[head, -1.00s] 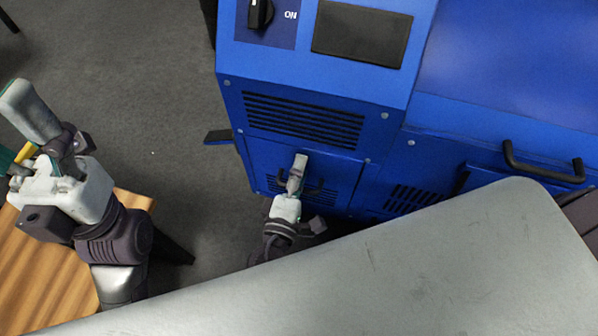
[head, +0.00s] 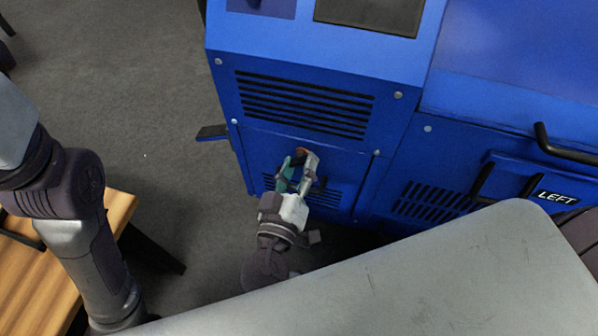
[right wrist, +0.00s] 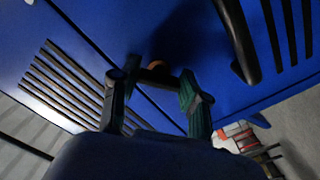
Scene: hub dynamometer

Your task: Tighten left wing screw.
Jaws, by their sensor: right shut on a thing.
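My right gripper (head: 297,170) reaches up to the front of the blue machine, at the lower panel below the large vent. Its fingers are shut on a small dark part with an orange top (head: 301,151), which looks like the wing screw. In the right wrist view this orange and dark part (right wrist: 155,66) sits between the two fingertips (right wrist: 152,78), by the panel seam. The fingers hide much of it, and I cannot tell how tight it is. My left arm enters at the left of the head view, but its gripper is outside the picture.
The blue machine (head: 400,130) fills the upper right, with a LEFT label (head: 557,197) near black handles. A black handle (right wrist: 236,40) lies close to my right fingers in the wrist view. A wooden table (head: 30,270) stands lower left. Grey floor (head: 140,110) lies between.

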